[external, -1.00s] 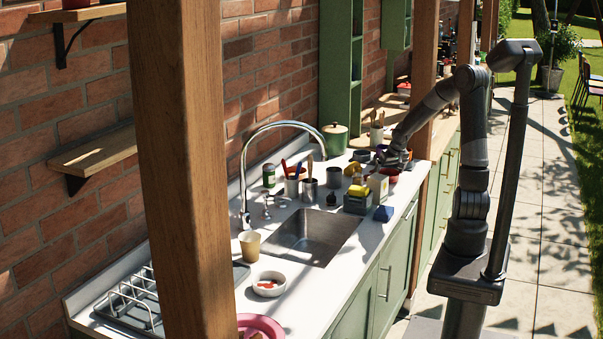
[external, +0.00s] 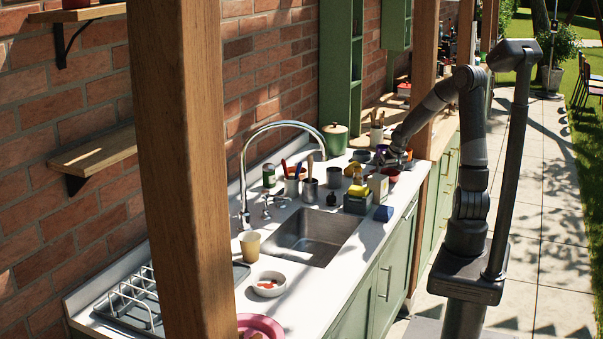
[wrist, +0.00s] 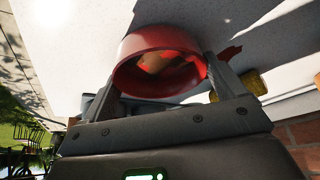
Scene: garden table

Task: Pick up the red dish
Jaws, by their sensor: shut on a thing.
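The red dish (wrist: 160,42) is a round, glossy bowl between my gripper's fingers in the wrist view. Something tan and orange lies inside it. My gripper (wrist: 163,82) is shut on the dish, with a finger at either side of it. In the external view the dish (external: 392,174) is small and partly hidden at the far end of the white counter, with my gripper (external: 396,158) at it. I cannot tell whether the dish is clear of the counter.
The white counter (external: 310,285) holds a sink (external: 310,235), a white bowl (external: 269,284) and a tan cup (external: 250,244). A grey box (external: 357,204) and a blue block (external: 383,213) stand near the dish. A wooden post (external: 425,80) rises close to my arm.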

